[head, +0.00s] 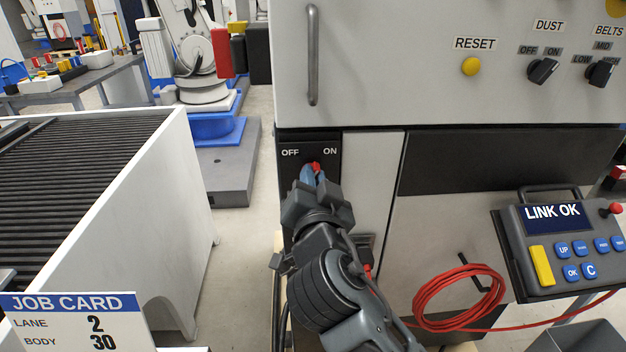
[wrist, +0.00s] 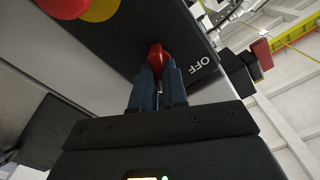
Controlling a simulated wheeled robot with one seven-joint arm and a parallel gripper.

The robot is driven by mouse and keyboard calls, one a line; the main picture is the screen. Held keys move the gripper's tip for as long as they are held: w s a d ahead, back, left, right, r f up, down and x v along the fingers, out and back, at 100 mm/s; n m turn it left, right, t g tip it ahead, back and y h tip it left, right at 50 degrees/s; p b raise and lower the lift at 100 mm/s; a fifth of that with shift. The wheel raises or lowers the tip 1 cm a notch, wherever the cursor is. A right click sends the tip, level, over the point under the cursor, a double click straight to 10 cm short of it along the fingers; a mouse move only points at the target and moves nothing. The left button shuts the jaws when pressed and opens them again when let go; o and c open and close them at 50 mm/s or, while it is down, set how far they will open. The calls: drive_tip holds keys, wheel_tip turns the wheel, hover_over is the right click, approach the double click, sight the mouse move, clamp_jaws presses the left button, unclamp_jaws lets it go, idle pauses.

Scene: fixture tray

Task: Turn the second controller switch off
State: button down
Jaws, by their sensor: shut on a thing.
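A dark switch panel (head: 286,142) with OFF and ON labels is on the machine's front, at left. A red switch handle (head: 316,166) shows just below and between the labels, nearer ON. My gripper (head: 311,172) is shut on this handle, which also shows between the blue fingers in the wrist view (wrist: 155,58). The fingers hide most of the handle, so its exact setting is hard to tell. In the wrist view the OFF label (wrist: 200,64) lies right of the handle. My arm hides the lower panel in the head view.
A red and yellow round part (wrist: 100,10) is on the panel near the fingers. A pendant (head: 545,250) reading LINK OK hangs at right, near a coiled red cable (head: 450,290). A conveyor (head: 150,170) and job card (head: 75,320), lane 2, body 30, are at left.

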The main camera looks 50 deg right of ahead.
drive_tip(key=shift+n, duration=0.4)
drive_tip(key=shift+n+b, duration=0.35)
drive_tip(key=shift+n, duration=0.65)
drive_tip(key=n, duration=0.3)
drive_tip(key=shift+w+a+n, duration=0.1)
drive_tip(key=shift+n, duration=0.2)
drive_tip(key=n+p, duration=0.1)
drive_tip(key=n, duration=0.4)
drive_tip(key=shift+w+a, duration=0.1)
drive_tip(key=shift+n, duration=0.4)
drive_tip(key=c, duration=1.1)
unclamp_jaws()
drive_tip(key=shift+c, duration=0.2)
